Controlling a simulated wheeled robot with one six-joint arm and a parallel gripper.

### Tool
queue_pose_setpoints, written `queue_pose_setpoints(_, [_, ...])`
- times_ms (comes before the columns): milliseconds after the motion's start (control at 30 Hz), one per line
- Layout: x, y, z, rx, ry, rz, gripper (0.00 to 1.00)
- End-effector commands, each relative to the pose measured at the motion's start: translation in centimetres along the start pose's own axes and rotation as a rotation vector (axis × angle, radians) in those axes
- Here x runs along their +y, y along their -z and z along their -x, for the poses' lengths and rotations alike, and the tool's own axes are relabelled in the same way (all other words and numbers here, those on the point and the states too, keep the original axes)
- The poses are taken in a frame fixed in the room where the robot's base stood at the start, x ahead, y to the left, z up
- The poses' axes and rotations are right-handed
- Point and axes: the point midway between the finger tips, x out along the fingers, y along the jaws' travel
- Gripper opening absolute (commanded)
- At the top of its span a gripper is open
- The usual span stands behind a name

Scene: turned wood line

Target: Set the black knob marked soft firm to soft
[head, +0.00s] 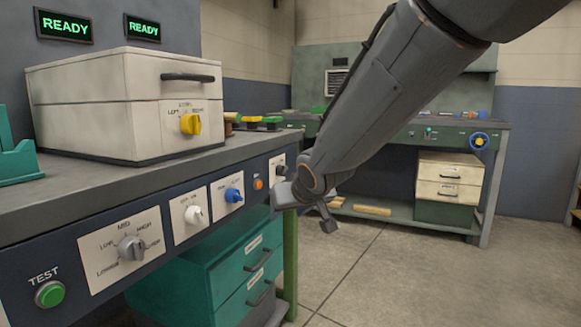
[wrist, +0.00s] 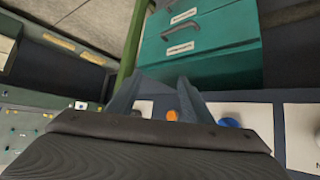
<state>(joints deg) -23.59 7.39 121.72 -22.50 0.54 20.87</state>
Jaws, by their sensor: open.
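A small black knob (head: 281,170) sits on a pale plate at the far right end of the dark front panel in the head view. Its lettering and pointer are too small to read. My gripper (head: 306,208) is just right of and below it in that picture, apart from it. In the wrist view my gripper (wrist: 158,98) is open with nothing between its fingers. Beyond the fingers, a dark knob (wrist: 136,113) shows partly in front of a pale plate, near the left finger.
An orange button (head: 258,184) and a blue knob (head: 233,195) are left of the black knob, then a white knob (head: 194,215), a grey knob (head: 132,248) and a green button (head: 50,294). Teal drawers (head: 230,270) stand below. The floor to the right is clear.

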Motion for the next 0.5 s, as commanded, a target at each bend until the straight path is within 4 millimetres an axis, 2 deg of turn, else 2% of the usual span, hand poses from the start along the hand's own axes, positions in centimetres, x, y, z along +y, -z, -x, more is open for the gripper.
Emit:
queue_pose_setpoints(33, [1.7,3.4,-1.8,0.081,0.006,0.004,0.46])
queue_pose_setpoints(100, [3.4,7.7,-3.7,0.200,0.038,0.017,0.46])
queue_pose_setpoints(200, [5.4,12.4,-6.0,0.345,0.111,0.041,0.46])
queue_pose_setpoints(333, [7.3,15.8,-7.8,0.479,0.233,0.075,0.46])
queue_pose_setpoints(400, [8.2,16.7,-8.4,0.531,0.306,0.090,0.46])
queue_pose_setpoints(500, [9.3,16.9,-8.9,0.585,0.421,0.113,0.46])
